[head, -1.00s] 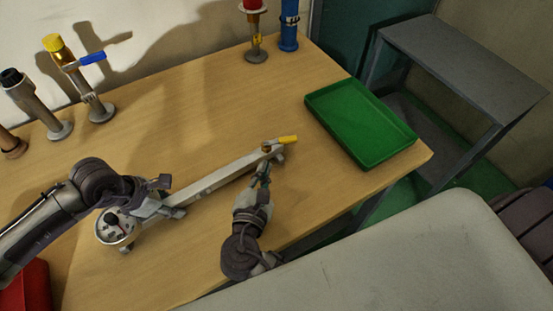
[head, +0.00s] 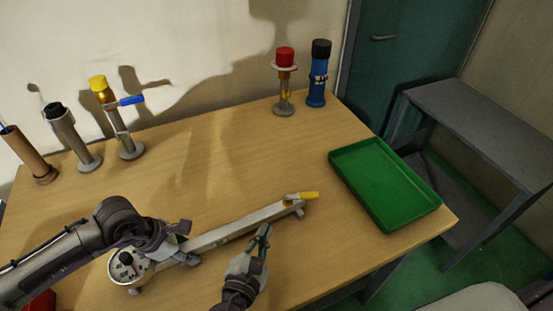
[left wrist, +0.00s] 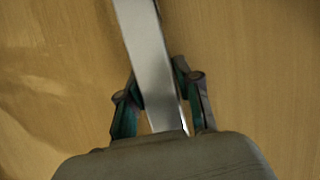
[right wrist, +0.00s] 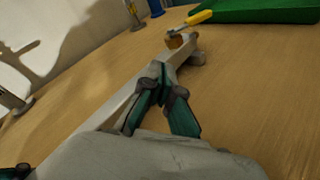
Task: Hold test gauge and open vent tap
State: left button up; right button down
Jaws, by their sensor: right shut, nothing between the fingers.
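The test gauge is a long grey bar (head: 238,229) lying on the bench. It has a round white dial (head: 126,266) at its left end and a vent tap with a yellow lever (head: 309,195) at its right end. The lever also shows in the right wrist view (right wrist: 200,17), pointing outward past the bar's end. My left gripper (head: 184,243) is shut on the bar near the dial; the left wrist view shows its fingers (left wrist: 160,85) on both sides. My right gripper (head: 266,229) is shut and empty, beside the bar's near side, short of the tap.
A green tray (head: 385,185) lies at the bench's right end. The bench (head: 215,160) between is clear. A grey side table (head: 480,125) stands beyond.

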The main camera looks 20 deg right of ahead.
pick_arm(q)
jog(key=o, duration=0.4)
jog(key=shift+c, duration=0.2)
jog(key=v, duration=1.2)
jog(key=shift+o, duration=0.2)
jog(key=o, duration=0.4)
